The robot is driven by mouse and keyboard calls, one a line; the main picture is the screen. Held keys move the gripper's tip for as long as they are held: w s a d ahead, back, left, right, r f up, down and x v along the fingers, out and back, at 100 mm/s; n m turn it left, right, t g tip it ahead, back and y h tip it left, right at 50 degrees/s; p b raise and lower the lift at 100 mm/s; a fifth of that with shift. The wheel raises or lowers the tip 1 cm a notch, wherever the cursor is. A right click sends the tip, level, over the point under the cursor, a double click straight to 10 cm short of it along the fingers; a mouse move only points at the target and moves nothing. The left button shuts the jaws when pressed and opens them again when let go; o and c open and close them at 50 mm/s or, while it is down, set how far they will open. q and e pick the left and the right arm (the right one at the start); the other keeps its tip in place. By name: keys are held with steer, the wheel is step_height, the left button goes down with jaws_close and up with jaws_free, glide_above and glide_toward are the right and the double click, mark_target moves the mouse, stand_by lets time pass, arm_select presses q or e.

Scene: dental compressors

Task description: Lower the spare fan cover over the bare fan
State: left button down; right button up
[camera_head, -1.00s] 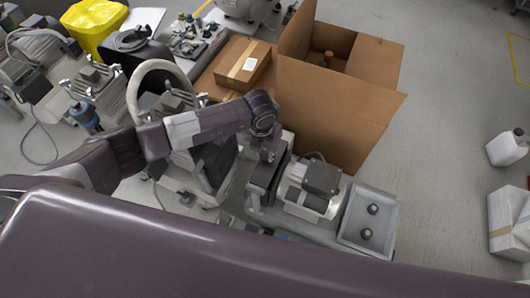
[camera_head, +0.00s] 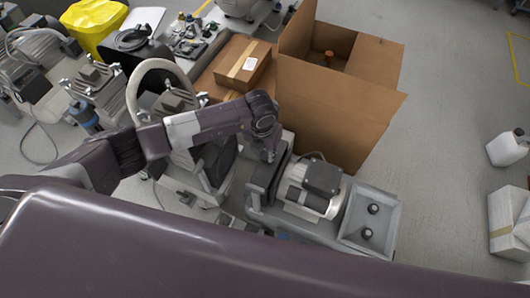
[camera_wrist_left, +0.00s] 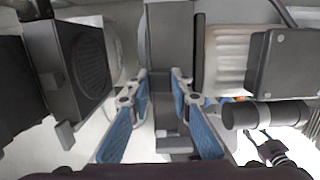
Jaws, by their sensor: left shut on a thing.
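My left gripper (camera_head: 267,155) is at the left end of a motor (camera_head: 312,188) that has a dark terminal box on top. In the left wrist view its blue-padded fingers (camera_wrist_left: 159,100) are shut on the dark grey fan cover (camera_wrist_left: 170,40), seen nearly edge-on. In the head view the cover (camera_head: 262,180) shows as a dark block below the gripper, beside the motor's left end. The motor also shows in the left wrist view (camera_wrist_left: 228,58), right of the cover. The bare fan is hidden, and I cannot tell whether the cover touches the motor. My right gripper is not in view.
A large open cardboard box (camera_head: 335,115) stands just behind the motor. A metal tray (camera_head: 384,212) with two dark knobs is to its right. Another unit with a round grille (camera_wrist_left: 92,65) stands close left of the gripper.

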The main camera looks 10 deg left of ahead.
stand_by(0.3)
arm_select(q)
steer(key=c, duration=1.2)
jaws_free()
steer(key=shift+f, duration=0.1)
steer(key=shift+r+p, duration=1.1)
steer(key=shift+r, duration=0.3)
steer(key=shift+r+p, duration=1.3)
steer(key=shift+r, duration=0.85)
